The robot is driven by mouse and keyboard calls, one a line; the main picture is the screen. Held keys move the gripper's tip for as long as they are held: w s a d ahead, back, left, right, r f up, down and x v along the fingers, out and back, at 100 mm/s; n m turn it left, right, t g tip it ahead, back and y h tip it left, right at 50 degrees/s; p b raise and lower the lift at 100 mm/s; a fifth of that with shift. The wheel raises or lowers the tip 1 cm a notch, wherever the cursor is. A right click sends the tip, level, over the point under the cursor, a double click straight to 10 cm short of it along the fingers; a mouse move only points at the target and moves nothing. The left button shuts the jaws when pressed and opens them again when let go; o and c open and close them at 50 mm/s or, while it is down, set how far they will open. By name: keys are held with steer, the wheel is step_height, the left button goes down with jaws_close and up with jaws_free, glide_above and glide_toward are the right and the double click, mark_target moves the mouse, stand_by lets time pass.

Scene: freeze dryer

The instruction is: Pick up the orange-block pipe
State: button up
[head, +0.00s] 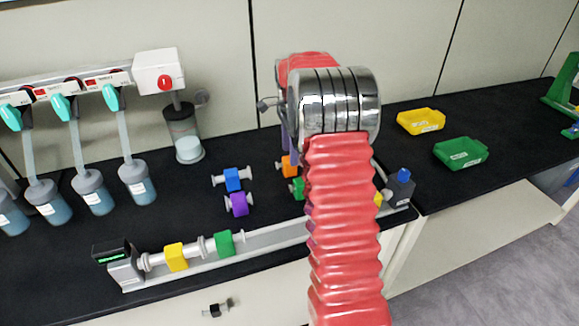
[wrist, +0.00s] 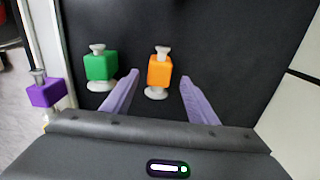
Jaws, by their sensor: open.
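My gripper (wrist: 158,82) is open. Its two purple fingers reach forward on either side of the orange-block pipe's near end, with gaps on both sides. The orange block also shows in the head view (head: 289,166), partly hidden behind my red-sleeved arm. In the head view my gripper's fingers are mostly hidden by the arm.
A green-block pipe (wrist: 101,67) stands close outside the left finger. A purple-block pipe (wrist: 45,92) is further left. Blue (head: 232,179) and purple (head: 238,204) block pipes lie on the bench. Yellow (head: 421,121) and green (head: 461,152) trays sit at right.

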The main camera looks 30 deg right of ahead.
step_height(320, 180, down, 4)
steer(key=shift+f, duration=0.15)
stand_by(0.6)
steer(key=c, duration=1.3)
step_height(320, 180, up, 10)
steer(key=shift+r, duration=0.1)
stand_by(0.4)
